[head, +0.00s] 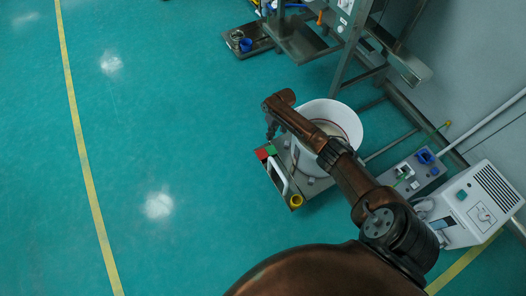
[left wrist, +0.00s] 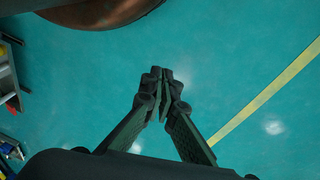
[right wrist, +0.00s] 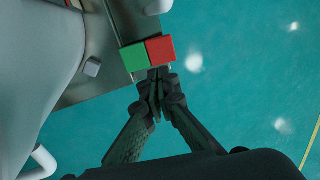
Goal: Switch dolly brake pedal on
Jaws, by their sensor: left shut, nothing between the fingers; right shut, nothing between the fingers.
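The dolly (head: 312,187) is a metal platform carrying a white round tub (head: 346,117). Its brake pedal has a red block (head: 262,154) and a green block (head: 271,149) side by side at the left corner. In the right wrist view the red block (right wrist: 160,50) and green block (right wrist: 134,57) lie just beyond my fingertips. My right gripper (head: 270,136) is shut and empty, close to the pedal; I cannot tell if it touches. My left gripper (left wrist: 164,76) is shut and empty over bare floor, outside the head view.
A white handle (head: 278,176) and a yellow ring (head: 296,200) are on the dolly's near side. A white machine (head: 475,205) and a grey control box (head: 413,172) stand at the right. A metal frame (head: 350,45) stands behind. The green floor at left is clear.

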